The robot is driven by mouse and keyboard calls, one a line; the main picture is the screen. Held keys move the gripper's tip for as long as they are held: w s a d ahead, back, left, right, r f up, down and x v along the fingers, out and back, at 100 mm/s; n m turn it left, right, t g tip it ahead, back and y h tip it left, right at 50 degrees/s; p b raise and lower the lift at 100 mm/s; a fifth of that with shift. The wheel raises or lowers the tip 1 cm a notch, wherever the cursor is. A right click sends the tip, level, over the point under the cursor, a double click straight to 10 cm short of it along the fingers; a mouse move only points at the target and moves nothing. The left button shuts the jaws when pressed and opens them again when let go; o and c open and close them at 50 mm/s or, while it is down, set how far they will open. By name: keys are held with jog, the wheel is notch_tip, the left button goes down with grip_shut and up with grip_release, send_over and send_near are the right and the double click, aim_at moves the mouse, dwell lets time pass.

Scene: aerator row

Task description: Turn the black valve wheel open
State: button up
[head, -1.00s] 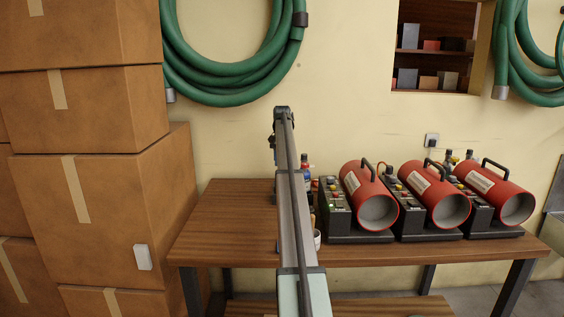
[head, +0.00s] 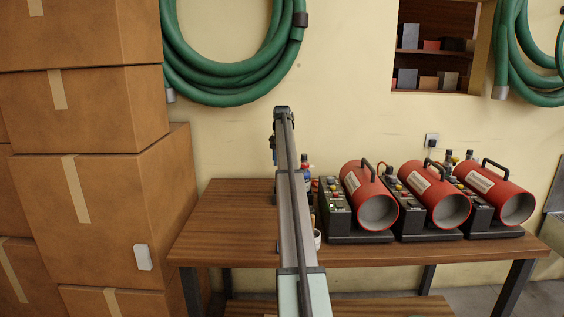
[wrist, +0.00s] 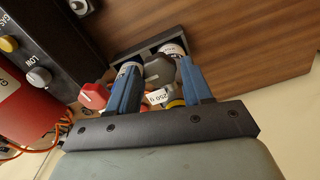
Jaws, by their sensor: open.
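My gripper (wrist: 157,68) is open, with its two blue fingers pointing down toward the bench top in the wrist view. A dark grey, faceted piece (wrist: 160,72) shows between the fingertips; I cannot tell whether it is the black valve wheel or a cap, nor whether a finger touches it. A small red piece (wrist: 93,96) lies just left of the left finger. In the head view my arm hides the gripper's work area, and no black valve wheel can be made out there.
Several red heaters (head: 378,197) on black control boxes stand on the wooden bench (head: 228,215). One control box (wrist: 38,50) with a grey knob (wrist: 40,77) is close at the left in the wrist view. Bottles (head: 305,172) stand behind my arm. Cardboard boxes (head: 100,205) are stacked at left.

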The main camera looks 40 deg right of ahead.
notch_tip(320, 180, up, 14)
dwell(0.6)
notch_tip(320, 180, up, 3)
jog(key=shift+f, duration=0.1)
dwell(0.6)
dwell(0.4)
